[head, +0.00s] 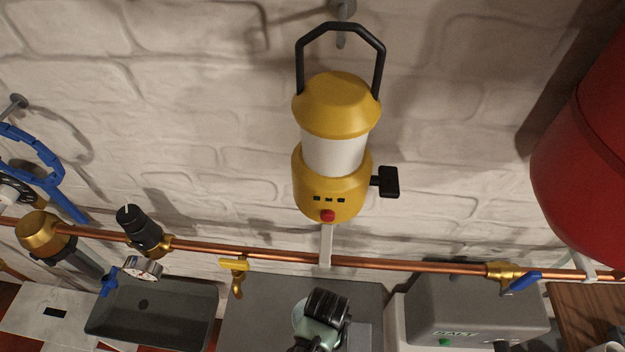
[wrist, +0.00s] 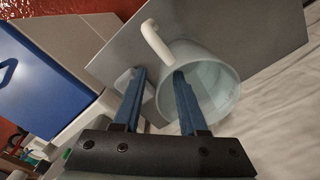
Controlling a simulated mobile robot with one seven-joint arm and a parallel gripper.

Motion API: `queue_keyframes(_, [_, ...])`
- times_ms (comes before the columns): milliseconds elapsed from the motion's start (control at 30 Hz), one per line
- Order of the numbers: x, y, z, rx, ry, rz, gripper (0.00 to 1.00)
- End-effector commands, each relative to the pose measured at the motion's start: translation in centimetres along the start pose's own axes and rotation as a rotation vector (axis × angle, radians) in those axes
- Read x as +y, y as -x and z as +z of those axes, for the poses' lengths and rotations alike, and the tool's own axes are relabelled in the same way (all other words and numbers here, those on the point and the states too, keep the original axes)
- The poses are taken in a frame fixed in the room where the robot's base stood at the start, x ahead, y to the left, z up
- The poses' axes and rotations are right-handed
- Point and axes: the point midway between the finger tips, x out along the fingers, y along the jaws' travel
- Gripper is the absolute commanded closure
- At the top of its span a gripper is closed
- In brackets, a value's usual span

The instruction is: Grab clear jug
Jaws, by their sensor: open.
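The clear jug (wrist: 222,62) is a translucent, pale vessel with a whitish handle (wrist: 155,42). In the wrist view it stands on a grey surface (wrist: 110,62), just beyond my fingers. My gripper (wrist: 159,72) is open, with two blue fingers. Its right finger overlaps the jug's mouth and its left finger lies just outside the jug's left side. I cannot tell whether either finger touches it. In the head view my gripper (head: 322,318) is at the bottom centre and hides most of the jug (head: 299,312); only a pale edge shows.
A copper pipe (head: 400,265) with a yellow valve (head: 234,266) runs along the wall above the grey surface. A yellow lantern (head: 335,160) hangs above. A grey basin (head: 152,315) is at left, a grey box (head: 475,310) at right. A blue object (wrist: 40,75) shows in the wrist view.

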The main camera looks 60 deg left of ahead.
Motion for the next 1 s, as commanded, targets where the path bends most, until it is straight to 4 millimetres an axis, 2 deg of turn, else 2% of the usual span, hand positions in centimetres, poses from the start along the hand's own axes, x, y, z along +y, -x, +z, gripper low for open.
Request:
queue_keyframes(100, [-0.01,-0.81,-0.02,0.0,0.0,0.0,0.58])
queue_keyframes(333, [-0.02,-0.91,-0.05,0.002,-0.001,-0.001,0.58])
queue_keyframes(367, [-0.02,-0.91,-0.05,0.002,-0.001,-0.001,0.62])
queue_keyframes(567, [-0.01,-0.9,-0.04,0.001,0.0,-0.001,0.98])
queue_keyframes(600, [-0.01,-0.9,-0.03,0.001,0.0,-0.001,1.0])
queue_keyframes(1000, [0.03,-0.94,0.04,-0.001,0.0,0.001,1.0])
